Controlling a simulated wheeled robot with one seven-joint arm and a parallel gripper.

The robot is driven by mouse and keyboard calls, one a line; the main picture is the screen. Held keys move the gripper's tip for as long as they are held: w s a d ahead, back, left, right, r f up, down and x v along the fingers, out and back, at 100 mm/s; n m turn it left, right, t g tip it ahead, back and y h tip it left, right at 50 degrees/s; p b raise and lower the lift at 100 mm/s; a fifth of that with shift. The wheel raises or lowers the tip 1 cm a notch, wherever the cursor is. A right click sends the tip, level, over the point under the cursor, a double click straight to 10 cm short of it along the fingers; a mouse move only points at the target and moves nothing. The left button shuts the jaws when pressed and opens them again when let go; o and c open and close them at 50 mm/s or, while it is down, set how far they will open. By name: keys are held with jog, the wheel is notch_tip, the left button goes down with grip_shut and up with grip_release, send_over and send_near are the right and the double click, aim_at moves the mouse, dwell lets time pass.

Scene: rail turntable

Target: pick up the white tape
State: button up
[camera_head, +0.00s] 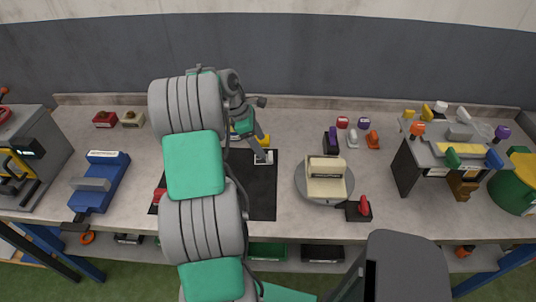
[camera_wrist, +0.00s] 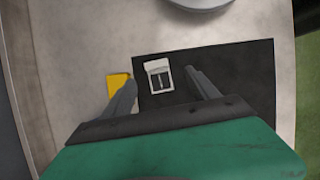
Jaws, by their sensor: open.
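A small white object with a dark slotted middle, which I take for the white tape (camera_wrist: 157,66), lies near the edge of a black mat (camera_wrist: 240,75). It also shows in the head view (camera_head: 263,158). In the wrist view my gripper (camera_wrist: 163,79) is open, with one finger on each side of the white object in the picture. No contact shows, and I cannot tell the height of the fingertips above it. In the head view my arm hides part of the mat and part of the gripper.
A yellow object (camera_wrist: 118,84) lies close beside my left finger in the wrist view. A grey turntable (camera_head: 312,195) bearing a beige block (camera_head: 326,178) stands right of the mat. Several small coloured items lie behind it. A blue vise (camera_head: 100,184) stands left.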

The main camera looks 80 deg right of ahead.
aim_at(267, 159)
jog(key=x, duration=0.3)
jog(key=p+x, duration=0.1)
jog(key=x, duration=0.2)
jog(key=shift+d+f, duration=0.3)
jog(key=shift+f, duration=0.1)
jog(key=c, duration=1.4)
